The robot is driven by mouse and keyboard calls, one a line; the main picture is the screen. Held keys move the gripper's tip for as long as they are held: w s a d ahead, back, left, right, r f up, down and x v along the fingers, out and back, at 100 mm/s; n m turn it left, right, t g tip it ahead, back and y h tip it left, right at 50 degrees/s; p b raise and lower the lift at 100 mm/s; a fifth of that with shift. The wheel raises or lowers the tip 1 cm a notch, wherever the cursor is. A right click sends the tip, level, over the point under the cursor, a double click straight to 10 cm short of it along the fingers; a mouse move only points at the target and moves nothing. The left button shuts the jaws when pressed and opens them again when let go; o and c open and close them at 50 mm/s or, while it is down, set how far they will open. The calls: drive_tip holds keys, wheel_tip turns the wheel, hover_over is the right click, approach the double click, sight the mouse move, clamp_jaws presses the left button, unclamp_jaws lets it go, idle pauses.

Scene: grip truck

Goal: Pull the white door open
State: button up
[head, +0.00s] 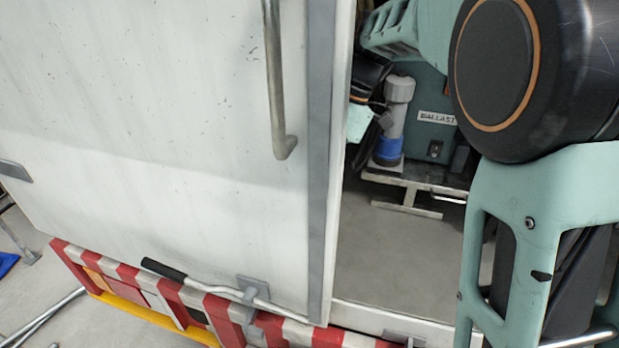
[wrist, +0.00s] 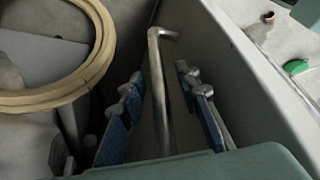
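The white door (head: 150,120) fills the left of the head view, with a grey strip along its right edge and a vertical metal handle (head: 275,80) on its face. An opening shows to its right. In the wrist view my gripper (wrist: 163,85) is open, with blue pads on both fingers. A bent metal bar (wrist: 158,80) stands between the fingers, with a visible gap on each side. In the head view my arm reaches through the opening on the right, and the fingers are hidden behind the door's edge. I cannot tell which surface the bar is fixed to.
A lever with a black grip (head: 165,270) runs along the door's bottom, above a red and white striped bumper (head: 195,305). Inside the opening stand a grey and blue cylinder (head: 391,125) and a box labelled ballast (head: 430,110).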

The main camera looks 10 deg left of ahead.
drive_tip(key=shift+c, duration=0.2)
clamp_jaws()
idle(0.3)
